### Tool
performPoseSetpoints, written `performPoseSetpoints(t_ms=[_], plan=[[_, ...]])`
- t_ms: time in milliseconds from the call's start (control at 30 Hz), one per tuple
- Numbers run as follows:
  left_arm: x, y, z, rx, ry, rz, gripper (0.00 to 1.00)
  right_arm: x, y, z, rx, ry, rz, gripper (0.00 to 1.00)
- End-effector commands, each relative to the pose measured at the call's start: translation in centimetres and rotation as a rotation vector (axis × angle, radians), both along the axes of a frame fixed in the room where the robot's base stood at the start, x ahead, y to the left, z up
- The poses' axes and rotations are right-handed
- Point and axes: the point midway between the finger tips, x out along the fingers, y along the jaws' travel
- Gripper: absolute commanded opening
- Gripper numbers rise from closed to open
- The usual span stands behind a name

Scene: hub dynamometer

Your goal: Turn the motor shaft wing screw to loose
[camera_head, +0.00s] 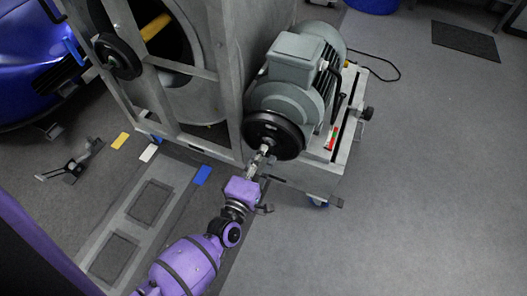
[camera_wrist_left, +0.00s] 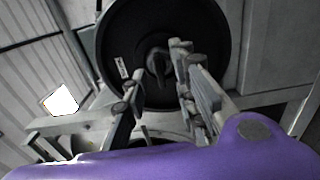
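The grey motor (camera_head: 292,85) sits on a wheeled stand, with a black round disc (camera_head: 275,135) on its shaft end. In the left wrist view the disc (camera_wrist_left: 205,30) fills the upper middle, and the dark wing screw (camera_wrist_left: 157,62) is at its centre. My left gripper (camera_head: 263,152) is in front of the disc. In the wrist view its two fingers (camera_wrist_left: 154,68) are apart, one on each side of the wing screw. I cannot tell whether either finger touches it. My right gripper is not in view.
A grey metal frame with a large drum (camera_head: 200,95) stands left of the motor. The motor's stand (camera_head: 340,140) has a red-and-green part on top. A blue car (camera_head: 35,60) is at the far left. The floor at right is mostly clear.

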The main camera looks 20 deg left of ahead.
Motion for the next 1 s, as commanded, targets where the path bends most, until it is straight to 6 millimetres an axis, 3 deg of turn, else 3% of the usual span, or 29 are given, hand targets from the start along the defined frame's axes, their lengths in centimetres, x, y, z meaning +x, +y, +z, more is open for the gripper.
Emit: performPoseSetpoints(t_ms=[300, 500, 1000], plan=[[-6.9, 0.4, -0.1, 0.0, 0.003, 0.001, 0.26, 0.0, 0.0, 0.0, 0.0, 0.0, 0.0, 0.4], [-9.5, 0.4, 0.0, 0.0, 0.001, 0.001, 0.26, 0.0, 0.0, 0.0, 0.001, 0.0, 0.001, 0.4], [-10.1, 0.4, 0.1, -0.001, -0.001, 0.001, 0.26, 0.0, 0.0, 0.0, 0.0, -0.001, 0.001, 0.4]])
